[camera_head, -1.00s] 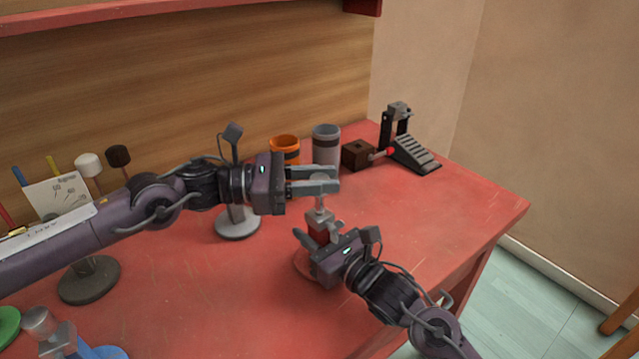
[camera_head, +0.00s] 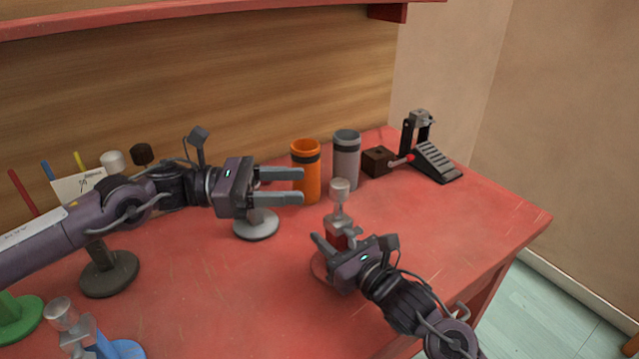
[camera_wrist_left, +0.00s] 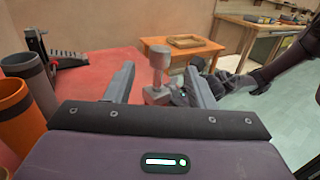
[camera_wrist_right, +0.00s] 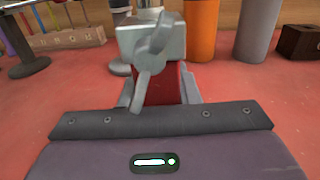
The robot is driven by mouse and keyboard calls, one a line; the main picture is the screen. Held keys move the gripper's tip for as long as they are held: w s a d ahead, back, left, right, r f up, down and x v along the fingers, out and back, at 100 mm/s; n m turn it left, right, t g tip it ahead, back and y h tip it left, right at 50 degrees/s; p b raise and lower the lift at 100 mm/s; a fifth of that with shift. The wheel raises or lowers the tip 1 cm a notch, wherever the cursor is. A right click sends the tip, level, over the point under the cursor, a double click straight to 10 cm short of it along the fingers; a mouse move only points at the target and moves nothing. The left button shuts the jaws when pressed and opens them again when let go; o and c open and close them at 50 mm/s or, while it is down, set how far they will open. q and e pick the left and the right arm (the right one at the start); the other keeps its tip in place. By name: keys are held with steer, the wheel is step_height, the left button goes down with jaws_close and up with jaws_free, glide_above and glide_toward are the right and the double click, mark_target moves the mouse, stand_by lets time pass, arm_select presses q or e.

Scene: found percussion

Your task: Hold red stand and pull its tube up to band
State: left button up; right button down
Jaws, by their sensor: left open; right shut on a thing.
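The red stand (camera_head: 335,240) stands toward the front right of the table, with a grey clamp and a thin grey tube (camera_head: 339,208) topped by a pale cap (camera_head: 340,185). My right gripper (camera_head: 333,238) is shut on its red body, which shows between the fingers in the right wrist view (camera_wrist_right: 160,86); a grey clamp with a lever (camera_wrist_right: 151,50) is above it. My left gripper (camera_head: 302,185) is open and empty, left of the tube and apart from it. The left wrist view shows the cap (camera_wrist_left: 158,50) ahead between the fingers. I cannot make out a band on the tube.
An orange cup (camera_head: 306,180) and a grey cup (camera_head: 346,165) stand behind. A pedal (camera_head: 434,160) and dark block (camera_head: 378,160) are at the back right. A grey round base (camera_head: 256,226), a dark stand (camera_head: 108,272) and blue and green stands are left. The right tabletop is clear.

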arm_select(q)
steer(key=shift+s+a, duration=0.15)
steer(key=shift+a, duration=1.55)
arm_select(e)
steer(key=c, duration=1)
jaws_free()
steer(key=shift+s, duration=0.1)
